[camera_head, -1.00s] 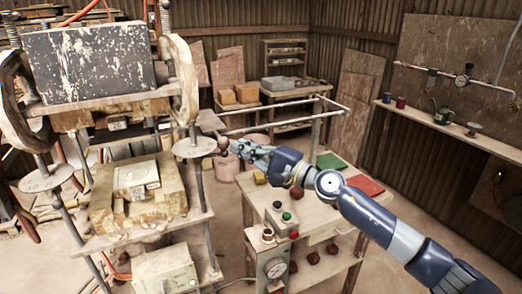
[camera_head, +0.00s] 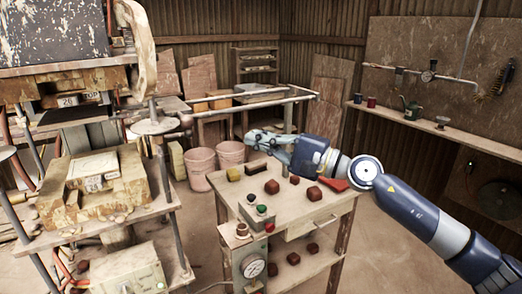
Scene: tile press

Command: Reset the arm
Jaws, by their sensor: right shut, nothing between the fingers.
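My right arm comes in from the right edge and reaches left over the wooden table. My right gripper (camera_head: 258,139) is shut and empty above the table's back left part, and points left. It is apart from the tile press (camera_head: 105,190) on the left. My left gripper and left arm are out of view.
The wooden table (camera_head: 325,208) carries several dark red blocks (camera_head: 271,187), a yellow block (camera_head: 233,174) and a control box (camera_head: 257,211) with green and red buttons. A pressure gauge (camera_head: 253,266) is in front. Two pink buckets (camera_head: 200,168) stand behind. Floor is clear at lower right.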

